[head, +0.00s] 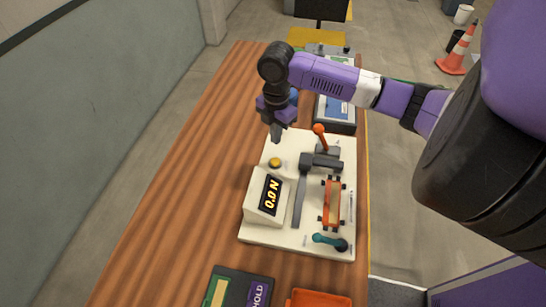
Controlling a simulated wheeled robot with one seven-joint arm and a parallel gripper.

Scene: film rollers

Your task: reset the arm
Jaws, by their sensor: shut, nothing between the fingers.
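My arm (330,78) is purple, black and white and reaches in from the right over the wooden table. My gripper (277,137) points down at the far left corner of a white device, just above or beside it; I cannot tell if it touches. Its fingers are together and hold nothing. The device (262,228) has a display reading "0.0 N", a yellow button (275,162), a lever with an orange knob (319,130), an orange roller frame (332,203) and a teal handle (328,240).
The wooden table (165,215) is clear on the left. A blue-and-grey device (337,112) stands behind the white one. A dark box (235,287) and an orange tray (318,299) are at the near edge. A traffic cone (457,50) stands on the floor.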

